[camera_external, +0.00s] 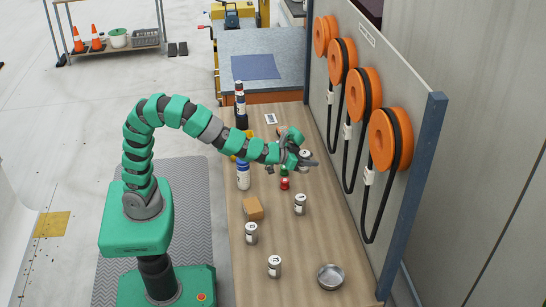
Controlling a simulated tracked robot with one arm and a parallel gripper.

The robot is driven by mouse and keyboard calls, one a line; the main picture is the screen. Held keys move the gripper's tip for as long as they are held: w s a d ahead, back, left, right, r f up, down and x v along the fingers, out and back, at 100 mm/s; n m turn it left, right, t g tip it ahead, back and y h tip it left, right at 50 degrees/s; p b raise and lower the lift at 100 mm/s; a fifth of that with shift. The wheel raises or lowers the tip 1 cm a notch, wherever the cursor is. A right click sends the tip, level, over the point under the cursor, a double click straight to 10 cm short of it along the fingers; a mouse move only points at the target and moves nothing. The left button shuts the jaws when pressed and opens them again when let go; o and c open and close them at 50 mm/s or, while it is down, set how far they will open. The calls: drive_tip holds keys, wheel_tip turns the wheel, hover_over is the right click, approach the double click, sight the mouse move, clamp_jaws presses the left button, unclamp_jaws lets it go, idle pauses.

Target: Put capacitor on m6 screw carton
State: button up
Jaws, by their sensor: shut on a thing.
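My gripper (307,160) is over the right half of the wooden bench, towards the wall panel. It is shut on a small silver can with a white label, which looks like a capacitor (305,154); the fingers hide part of it. Whether the can clears the bench top is hard to tell. A small brown carton (253,209), likely the m6 screw carton, sits on the bench in front of and left of my gripper. Its top looks bare. Similar silver cans with dark markings stand upright nearby: one right of the carton (300,204), two in front of it (251,233) (274,266).
A dark bottle (240,100) is at the back. A round metal dish (330,277) lies front right. Orange hose reels (390,140) hang on the right panel.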

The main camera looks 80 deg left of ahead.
drive_tip(key=shift+s+d+f+n+y, duration=0.3)
drive_tip(key=shift+s+d+n+y, duration=0.05)
drive_tip(key=shift+s+n+y, duration=0.15)
drive_tip(key=s+a+f+n+g+y+p, duration=0.1)
drive_tip(key=s+f+n+g+y, duration=0.2)
drive_tip(key=s, duration=0.5)
drive_tip(key=s+f+n+g+y+p, duration=0.1)
drive_tip(key=s+f+n+g+y, duration=0.1)
drive_tip(key=s+f+n+y, duration=0.35)
drive_tip(key=s+a+n+g, duration=0.2)
drive_tip(key=s+a+g, duration=0.15)
drive_tip(key=s, duration=1.75)
hover_over(254, 202)
drive_tip(key=shift+f+y+p, duration=0.25)
drive_tip(key=shift+f+p, duration=0.15)
drive_tip(key=shift+f, duration=0.55)
wheel_tip(254, 202, down, 4)
drive_tip(key=shift+r, duration=0.15)
drive_tip(key=o, duration=1)
drive_tip(key=shift+o, duration=0.2)
